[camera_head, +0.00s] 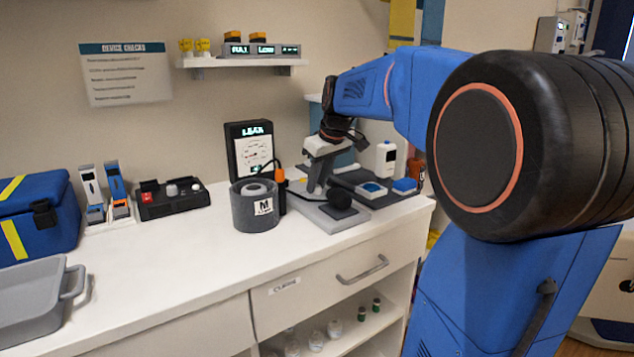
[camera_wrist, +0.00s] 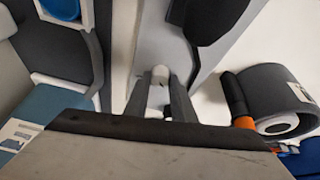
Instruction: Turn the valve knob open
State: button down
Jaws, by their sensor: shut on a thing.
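My gripper (camera_head: 316,186) reaches down over a light grey base plate (camera_head: 318,218) on the counter. In the wrist view its two dark fingers (camera_wrist: 161,100) are shut on a small pale knob (camera_wrist: 160,74), which stands on the light grey plate (camera_wrist: 150,28). I take this to be the valve knob; its markings and turn angle are not readable. In the head view my gripper mostly hides the knob. A black rounded part (camera_head: 339,200) sits on the same plate, close to the gripper.
A grey cylinder (camera_head: 255,213) with an "M" label and an orange-topped black item (camera_head: 281,190) stand left of the plate. A gauge panel (camera_head: 250,135) is behind. A dark tray (camera_head: 385,198) with blue-topped items lies right.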

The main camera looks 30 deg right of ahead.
jog(key=shift+d+n, duration=0.1)
jog(key=shift+n, duration=0.3)
jog(key=c, duration=1.5)
grip_release()
jog(key=shift+r, duration=0.1)
jog(key=v, duration=1.7)
jog(key=shift+d+r, duration=0.1)
jog(key=shift+d, duration=0.05)
